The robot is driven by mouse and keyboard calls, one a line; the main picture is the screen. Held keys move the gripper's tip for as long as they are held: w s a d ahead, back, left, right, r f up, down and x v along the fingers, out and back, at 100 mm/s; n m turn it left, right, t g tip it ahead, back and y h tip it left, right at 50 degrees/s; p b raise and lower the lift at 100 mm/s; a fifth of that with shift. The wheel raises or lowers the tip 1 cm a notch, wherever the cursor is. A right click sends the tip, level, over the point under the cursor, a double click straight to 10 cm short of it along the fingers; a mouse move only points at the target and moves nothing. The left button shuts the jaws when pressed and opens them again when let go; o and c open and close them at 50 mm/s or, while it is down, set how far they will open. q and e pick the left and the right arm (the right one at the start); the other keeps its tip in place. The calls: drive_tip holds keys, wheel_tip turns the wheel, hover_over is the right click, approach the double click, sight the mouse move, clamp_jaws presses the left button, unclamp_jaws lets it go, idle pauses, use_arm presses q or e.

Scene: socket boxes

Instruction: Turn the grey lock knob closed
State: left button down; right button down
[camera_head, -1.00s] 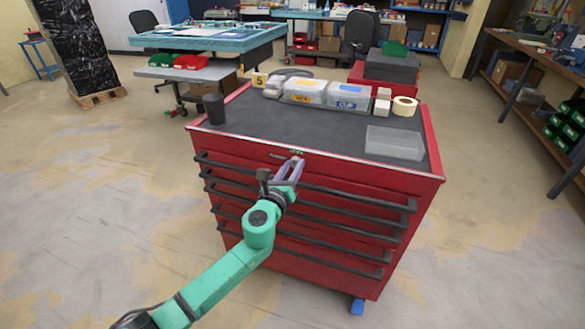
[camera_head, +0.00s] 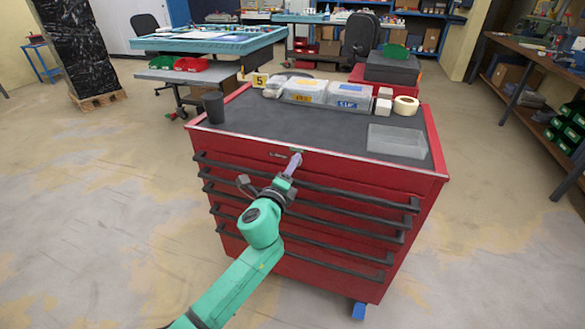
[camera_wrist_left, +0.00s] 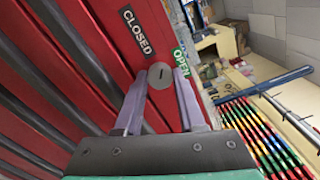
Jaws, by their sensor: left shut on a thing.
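The grey lock knob (camera_wrist_left: 161,70) is a round disc with a short dark slot, on the red front of the tool cabinet (camera_head: 320,240). In the left wrist view a black CLOSED label (camera_wrist_left: 137,32) lies above it and a green OPEN label (camera_wrist_left: 181,62) lies to its right. My left gripper (camera_wrist_left: 160,82) is shut on the knob, with one purple finger on each side. In the head view the left gripper (camera_head: 296,158) meets the cabinet front just below the top edge and hides the knob. My right gripper is not in view.
On the cabinet top stand a dark cup (camera_head: 214,107), a clear tray (camera_head: 397,141), lidded boxes (camera_head: 305,90) and a roll of tape (camera_head: 406,105). Black drawer handles (camera_head: 310,205) stick out below the knob. The floor (camera_head: 110,210) left of the cabinet is clear.

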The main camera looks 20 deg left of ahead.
use_arm(q)
drive_tip(key=n, duration=0.3)
drive_tip(key=shift+f+n, duration=0.1)
drive_tip(key=shift+n, duration=2)
drive_tip(key=c, duration=0.5)
unclamp_jaws()
